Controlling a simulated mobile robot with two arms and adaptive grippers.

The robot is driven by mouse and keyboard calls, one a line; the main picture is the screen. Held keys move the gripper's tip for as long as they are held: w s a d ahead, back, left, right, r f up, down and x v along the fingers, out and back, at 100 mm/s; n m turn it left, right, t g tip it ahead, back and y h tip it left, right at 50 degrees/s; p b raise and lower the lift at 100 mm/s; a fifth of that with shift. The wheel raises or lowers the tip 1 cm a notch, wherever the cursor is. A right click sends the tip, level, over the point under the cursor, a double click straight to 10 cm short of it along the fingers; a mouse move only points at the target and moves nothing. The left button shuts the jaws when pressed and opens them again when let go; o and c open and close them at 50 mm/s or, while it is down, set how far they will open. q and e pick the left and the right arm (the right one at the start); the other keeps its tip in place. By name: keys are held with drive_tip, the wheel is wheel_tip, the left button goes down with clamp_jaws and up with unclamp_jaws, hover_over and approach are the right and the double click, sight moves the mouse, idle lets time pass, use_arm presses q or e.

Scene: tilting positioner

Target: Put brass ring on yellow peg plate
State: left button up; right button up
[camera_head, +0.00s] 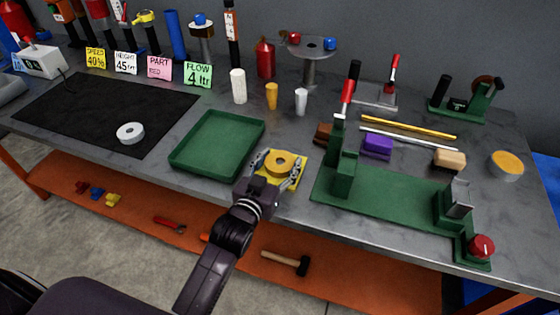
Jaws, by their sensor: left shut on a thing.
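The brass ring (280,158) shows over the yellow peg plate (299,160), near the front edge of the grey workbench. A dark spot shows in the ring's hole; I cannot tell whether it is the peg. My left gripper (271,166) reaches in from the front and is shut on the brass ring. Its fingers cover the left part of the plate. I cannot tell whether the ring touches the plate or is held just above it. My right gripper is not in view.
A green tray (177,160) stands just left of the plate. A green fixture (385,192) with a red knob (482,246) stands close on the right. A white cup (301,101) and an amber cup (271,96) stand behind. A grey ring (130,133) lies on the black mat (85,105).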

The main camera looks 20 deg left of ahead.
use_arm(q)
drive_tip(key=shift+r, duration=0.1)
drive_tip(key=o, duration=1.9)
drive_tip(key=s, duration=0.7)
drive_tip(key=s+r+b, duration=0.1)
drive_tip(key=s, duration=0.2)
drive_tip(key=shift+s+a+r, duration=0.1)
drive_tip(key=shift+s+a, duration=0.1)
drive_tip(key=shift+a, duration=0.2)
drive_tip(key=shift+s+r, duration=0.25)
drive_tip(key=shift+s, duration=0.5)
